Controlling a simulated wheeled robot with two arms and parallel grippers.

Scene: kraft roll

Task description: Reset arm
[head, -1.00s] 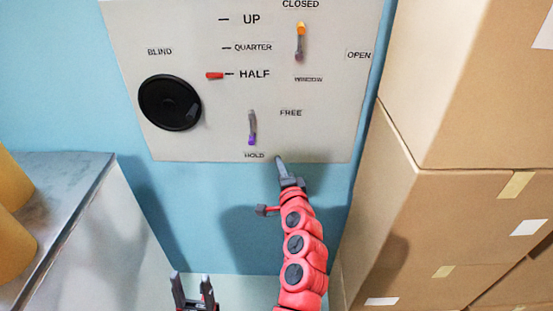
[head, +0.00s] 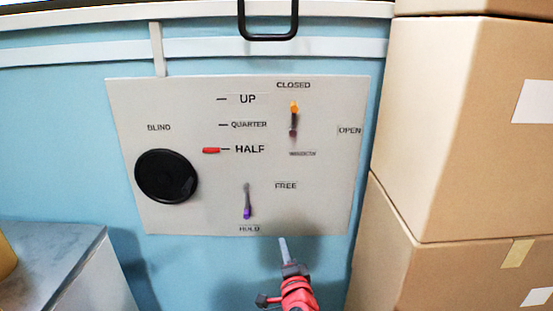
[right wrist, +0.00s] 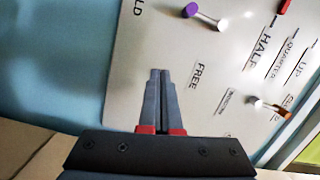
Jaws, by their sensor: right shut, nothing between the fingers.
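A grey control panel (head: 215,200) is on the blue wall. Its black blind knob (head: 166,176) is at the left, and a red pointer (head: 211,150) is level with HALF. A purple-tipped lever (head: 247,202) has its tip down, just above HOLD. An orange-tipped lever (head: 294,118) has its tip up under CLOSED. My right gripper (head: 283,245) is shut and empty at the panel's lower edge, below and right of the purple-tipped lever. In the right wrist view its fingers (right wrist: 159,75) are together in front of the panel; whether they touch it I cannot tell. My left gripper is out of view.
Stacked cardboard boxes (head: 455,140) stand close on the right. A grey metal-topped cabinet (head: 50,248) is at the lower left. A black handle (head: 268,37) is above the panel. The wall below the panel's left part is clear.

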